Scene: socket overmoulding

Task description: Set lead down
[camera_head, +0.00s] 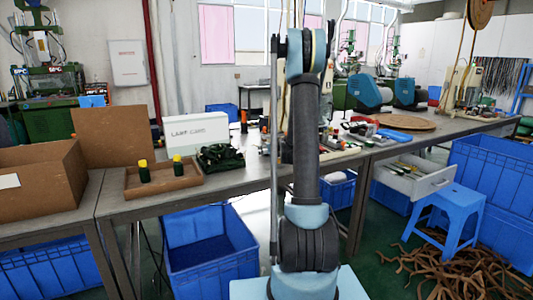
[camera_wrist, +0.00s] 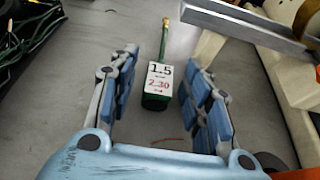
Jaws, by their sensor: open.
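The lead (camera_wrist: 157,92) shows in the wrist view as a green cable with a brass-coloured tip and a dark green block at its near end. The block carries a white label reading "1.5" and "2.30". The lead appears to lie on the grey bench top (camera_wrist: 75,100). My gripper (camera_wrist: 157,66) is open, with one blue-padded finger on each side of the lead. A gap shows between each finger and the lead. In the head view my own arm hides the gripper, and I cannot make out the lead there.
A dark tangle of wires (camera_wrist: 25,35) lies at upper left in the wrist view. A metal bar (camera_wrist: 240,25) and cream-coloured parts (camera_wrist: 290,75) stand close to the right finger. In the head view, a brown tray (camera_head: 160,182) and an open drawer (camera_head: 412,180) flank my arm.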

